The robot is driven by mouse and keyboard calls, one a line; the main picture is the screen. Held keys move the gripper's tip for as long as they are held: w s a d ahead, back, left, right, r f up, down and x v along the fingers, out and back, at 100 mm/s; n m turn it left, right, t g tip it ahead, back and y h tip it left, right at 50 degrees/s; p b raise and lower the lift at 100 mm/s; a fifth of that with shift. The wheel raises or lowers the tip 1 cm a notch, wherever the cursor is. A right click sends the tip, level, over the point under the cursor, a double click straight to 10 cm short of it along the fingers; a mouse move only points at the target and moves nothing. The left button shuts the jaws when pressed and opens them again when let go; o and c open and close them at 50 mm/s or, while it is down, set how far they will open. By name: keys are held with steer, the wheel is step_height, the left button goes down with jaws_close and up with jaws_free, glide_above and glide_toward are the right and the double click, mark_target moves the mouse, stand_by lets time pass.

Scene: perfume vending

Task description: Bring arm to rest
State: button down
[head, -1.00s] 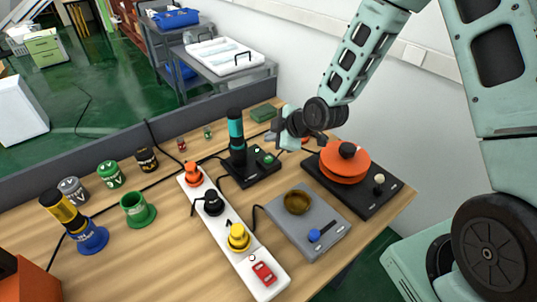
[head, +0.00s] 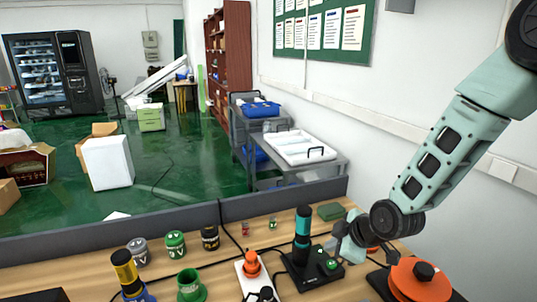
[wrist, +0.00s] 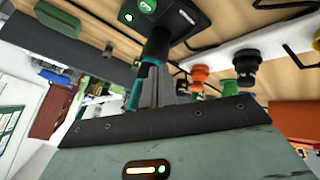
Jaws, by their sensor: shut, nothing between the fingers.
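My arm reaches down from the upper right in the head view. My gripper (head: 342,252) hangs above the back right of the wooden table, just right of a black and teal cylinder (head: 302,228) standing on a black base. In the wrist view, the gripper's fingers (wrist: 158,88) are together with nothing between them. The teal cylinder (wrist: 137,92) shows right beside them there; I cannot tell whether they touch.
An orange round device (head: 418,283) sits right of the gripper, close under the arm. A white power strip (head: 250,280) with plugs lies left. Jars (head: 175,245) stand further left. A grey partition (head: 120,235) edges the table; a white wall is at right.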

steer(key=s+a+r+m+g+h, duration=0.1)
steer(key=s+r, duration=0.3)
steer(key=s, duration=0.5)
steer(key=s+a+r+m+g+h, duration=0.1)
steer(key=s+r+m+g, duration=0.2)
steer(key=s, duration=0.7)
steer(key=s+a+r+m+g+h, duration=0.1)
steer(key=s+r, duration=0.4)
steer(key=s, duration=0.5)
steer(key=shift+a+r+m+g+h, duration=0.15)
steer(key=shift+a+m+g+h, duration=0.15)
steer(key=shift+a+m+g, duration=0.25)
steer(key=shift+d, duration=0.1)
